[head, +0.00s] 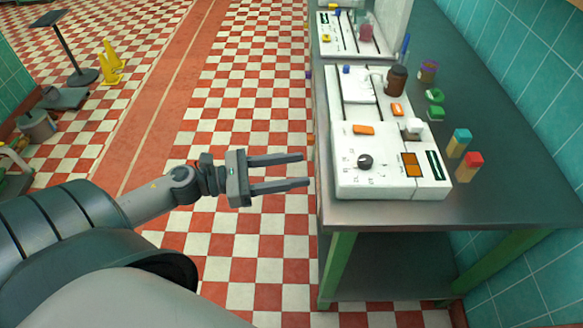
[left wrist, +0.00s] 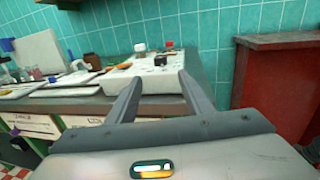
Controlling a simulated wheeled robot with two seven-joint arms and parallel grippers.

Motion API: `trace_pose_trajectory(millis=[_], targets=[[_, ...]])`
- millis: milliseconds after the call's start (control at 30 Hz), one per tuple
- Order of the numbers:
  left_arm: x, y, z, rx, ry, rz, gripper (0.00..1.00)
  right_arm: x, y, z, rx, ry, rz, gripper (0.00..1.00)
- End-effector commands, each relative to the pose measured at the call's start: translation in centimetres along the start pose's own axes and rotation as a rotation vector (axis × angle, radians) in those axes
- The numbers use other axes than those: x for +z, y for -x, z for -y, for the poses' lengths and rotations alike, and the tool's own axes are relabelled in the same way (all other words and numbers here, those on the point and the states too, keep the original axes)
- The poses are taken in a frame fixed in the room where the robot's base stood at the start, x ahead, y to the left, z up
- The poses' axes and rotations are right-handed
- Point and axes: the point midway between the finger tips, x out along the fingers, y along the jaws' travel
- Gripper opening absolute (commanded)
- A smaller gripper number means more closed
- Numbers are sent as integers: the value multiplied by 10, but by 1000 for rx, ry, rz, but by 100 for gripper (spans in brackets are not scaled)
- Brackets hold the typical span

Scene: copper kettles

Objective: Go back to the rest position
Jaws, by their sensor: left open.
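My left gripper (head: 305,170) is open and empty over the checkered floor, just left of the workbench (head: 490,190) in the head view. Its two fingers point right toward the bench edge and touch nothing that I can make out. In the left wrist view its fingers (left wrist: 158,82) stand apart with nothing between them, and the bench front and a white device show beyond. My right gripper is in neither view.
On the bench stand a white device (head: 388,182) with knobs, a brown jar (head: 396,80), green caps and small two-coloured blocks. A yellow wet-floor sign (head: 112,62) and a grey bucket (head: 37,125) stand at left. A dark red cabinet (left wrist: 285,85) is at right in the wrist view.

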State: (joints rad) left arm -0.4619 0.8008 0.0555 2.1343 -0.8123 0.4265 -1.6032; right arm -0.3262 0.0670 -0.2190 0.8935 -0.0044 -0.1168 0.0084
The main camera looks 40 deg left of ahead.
Motion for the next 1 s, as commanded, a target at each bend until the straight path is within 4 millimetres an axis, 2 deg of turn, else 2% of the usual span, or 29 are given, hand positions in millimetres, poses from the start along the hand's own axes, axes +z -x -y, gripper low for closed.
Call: trace_pose_trajectory(millis=[533, 667, 767, 867, 967, 1000], targets=[[0, 0, 0, 1, 1, 0, 47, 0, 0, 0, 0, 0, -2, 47], [-6, 1, -4, 17, 36, -1, 47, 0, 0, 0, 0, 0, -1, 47], [-21, 3, -16, 61, 125, -1, 47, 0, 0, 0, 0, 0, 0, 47], [-49, 7, -34, 136, 286, 2, 47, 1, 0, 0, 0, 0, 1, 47], [-91, 15, -55, 243, 517, 15, 47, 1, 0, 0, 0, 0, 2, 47], [-112, 19, -62, 291, 622, 24, 47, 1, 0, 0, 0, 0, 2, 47]])
